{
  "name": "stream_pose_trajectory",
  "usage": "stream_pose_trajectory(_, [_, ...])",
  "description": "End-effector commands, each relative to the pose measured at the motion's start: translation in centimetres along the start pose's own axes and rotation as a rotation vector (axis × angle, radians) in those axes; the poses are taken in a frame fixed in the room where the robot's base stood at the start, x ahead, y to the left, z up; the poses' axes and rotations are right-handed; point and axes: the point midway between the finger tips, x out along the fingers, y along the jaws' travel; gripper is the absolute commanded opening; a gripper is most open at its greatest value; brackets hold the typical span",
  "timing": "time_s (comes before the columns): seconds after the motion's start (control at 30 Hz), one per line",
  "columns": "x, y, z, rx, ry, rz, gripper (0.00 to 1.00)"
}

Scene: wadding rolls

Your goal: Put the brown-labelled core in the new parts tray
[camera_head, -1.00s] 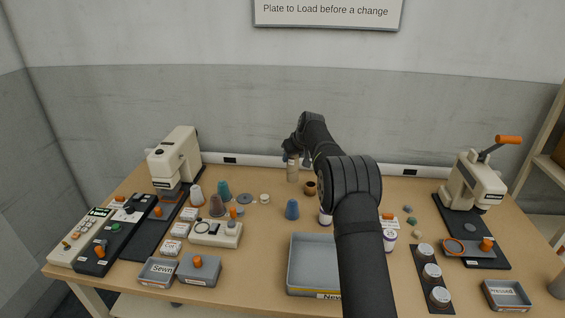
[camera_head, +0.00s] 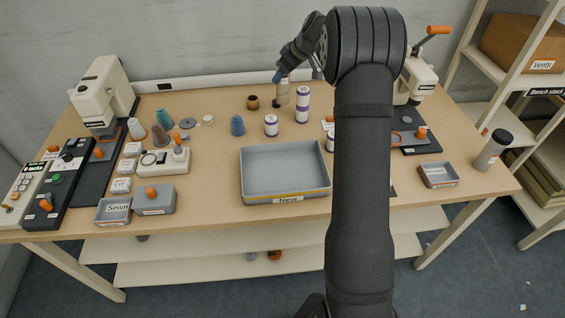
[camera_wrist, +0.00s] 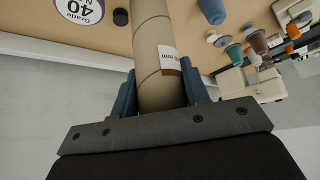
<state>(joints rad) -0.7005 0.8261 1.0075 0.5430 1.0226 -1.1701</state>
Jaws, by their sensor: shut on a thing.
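A tan cardboard core (camera_wrist: 158,45) is between the blue fingers of my gripper (camera_wrist: 160,95) in the wrist view. A small white label with dark print is on its side. In the head view my gripper (camera_head: 280,77) is at the back of the table, shut on the core (camera_head: 283,94), which is roughly upright. I cannot tell whether its lower end clears the table. The grey tray marked "New" (camera_head: 285,168) is at the front middle of the table and looks empty.
Purple-and-white rolls (camera_head: 271,125) stand between the core and the tray. A cream machine (camera_head: 103,92) and more cones are at left. My arm hides part of the right side.

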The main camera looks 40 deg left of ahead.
Motion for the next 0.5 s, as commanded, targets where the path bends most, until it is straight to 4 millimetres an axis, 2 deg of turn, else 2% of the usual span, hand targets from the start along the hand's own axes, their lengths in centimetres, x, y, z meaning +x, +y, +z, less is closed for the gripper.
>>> stream_pose_trajectory(0.03, [-1.4,-0.1,1.9,-0.025,0.001,-0.019,0.19])
stream_pose_trajectory(0.27, [-7.2,-3.2,10.5,-0.217,0.001,-0.143,0.19])
stream_pose_trajectory(0.4, [-10.8,-6.6,15.9,-0.348,0.001,-0.228,0.19])
stream_pose_trajectory(0.5, [-13.0,-9.5,19.1,-0.437,0.001,-0.285,0.19])
